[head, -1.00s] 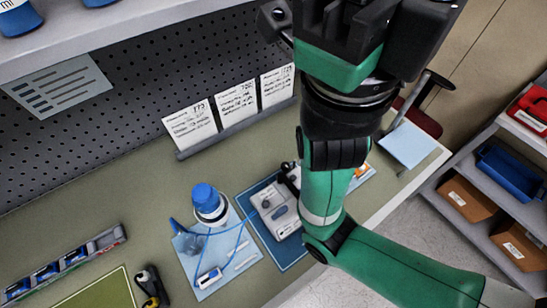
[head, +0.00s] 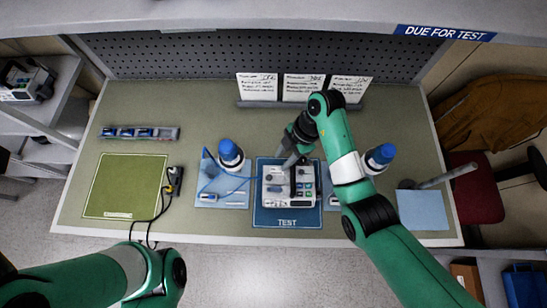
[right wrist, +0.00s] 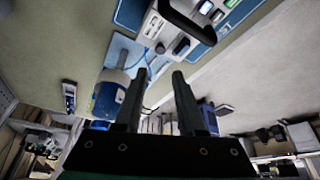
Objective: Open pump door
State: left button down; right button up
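The infusion pump (head: 273,187) is a white-grey box with a dark handle, lying on the blue TEST mat (head: 286,223). Its front edge carries small buttons and a display. Whether its door is open or shut cannot be told. My right gripper (head: 290,162) hangs over the pump's back edge, pointing down and hiding part of it. In the right wrist view its two fingers (right wrist: 155,88) are apart with nothing between them, and the pump (right wrist: 172,40) shows beyond at the top. My left arm shows at the lower left, its gripper out of view.
Blue-capped bottles (head: 230,153) (head: 379,157) stand on either side of the pump, on light-blue sheets. A green mat (head: 125,185) and a black-yellow device with a cable (head: 174,179) lie left. Cards (head: 303,88) stand at the back. A light-blue pad (head: 422,210) lies right.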

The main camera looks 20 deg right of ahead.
aim_at(269, 177)
jog(key=b+x, duration=0.3)
jog(key=x, duration=0.8)
jog(key=shift+f+b, duration=0.3)
jog(key=shift+f, duration=0.1)
grip_shut()
